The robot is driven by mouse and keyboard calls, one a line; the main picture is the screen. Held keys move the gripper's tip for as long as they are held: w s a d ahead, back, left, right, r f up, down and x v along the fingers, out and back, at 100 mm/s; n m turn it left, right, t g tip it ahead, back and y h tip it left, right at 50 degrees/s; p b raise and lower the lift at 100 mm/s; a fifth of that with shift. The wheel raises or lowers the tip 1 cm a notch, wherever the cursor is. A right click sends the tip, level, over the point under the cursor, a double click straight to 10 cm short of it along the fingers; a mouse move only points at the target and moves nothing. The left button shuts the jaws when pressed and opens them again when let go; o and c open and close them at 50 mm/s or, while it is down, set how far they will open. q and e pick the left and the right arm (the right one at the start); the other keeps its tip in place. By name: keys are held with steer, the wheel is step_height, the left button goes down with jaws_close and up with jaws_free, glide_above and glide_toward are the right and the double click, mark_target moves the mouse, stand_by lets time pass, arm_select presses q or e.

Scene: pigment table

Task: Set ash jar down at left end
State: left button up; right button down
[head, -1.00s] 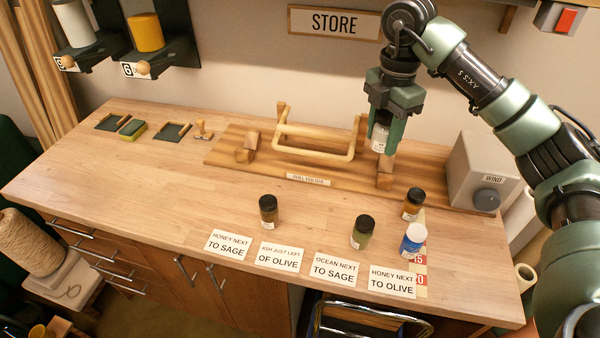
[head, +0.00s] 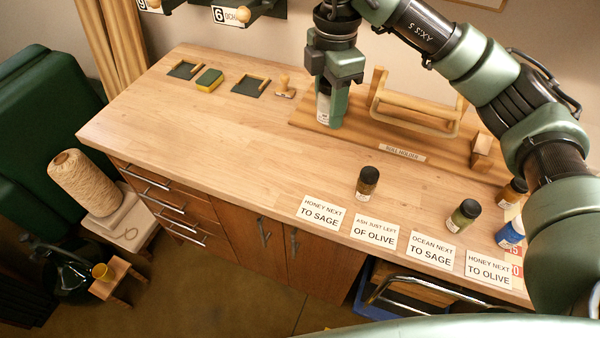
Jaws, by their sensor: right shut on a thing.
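My right gripper (head: 326,117) is shut on a jar (head: 323,104) with a pale label, which I take for the ash jar. Its fingers hide much of it. It is held over the left end of the roll holder board at the back of the table (head: 230,130); I cannot tell its exact height. My left gripper is not in view.
Cards lie along the front edge, including "ash just left of olive" (head: 374,232) and "honey next to sage" (head: 321,212). The wooden roll holder (head: 415,112) stands behind. Dark trays (head: 250,87), a sponge (head: 209,80) and a stamp (head: 284,87) sit back left. The left tabletop is clear.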

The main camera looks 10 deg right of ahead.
step_height(320, 180, down, 9)
steer(key=p, duration=0.2)
glide_above(320, 180)
step_height(320, 180, down, 6)
steer(key=shift+f, duration=0.1)
step_height(320, 180, down, 4)
steer(key=shift+f, duration=0.4)
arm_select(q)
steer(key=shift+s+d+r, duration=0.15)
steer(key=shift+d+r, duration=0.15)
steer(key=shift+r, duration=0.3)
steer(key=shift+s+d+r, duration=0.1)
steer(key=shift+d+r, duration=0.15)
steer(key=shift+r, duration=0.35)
arm_select(e)
steer(key=shift+f, duration=0.1)
steer(key=c, duration=0.8)
jaws_free()
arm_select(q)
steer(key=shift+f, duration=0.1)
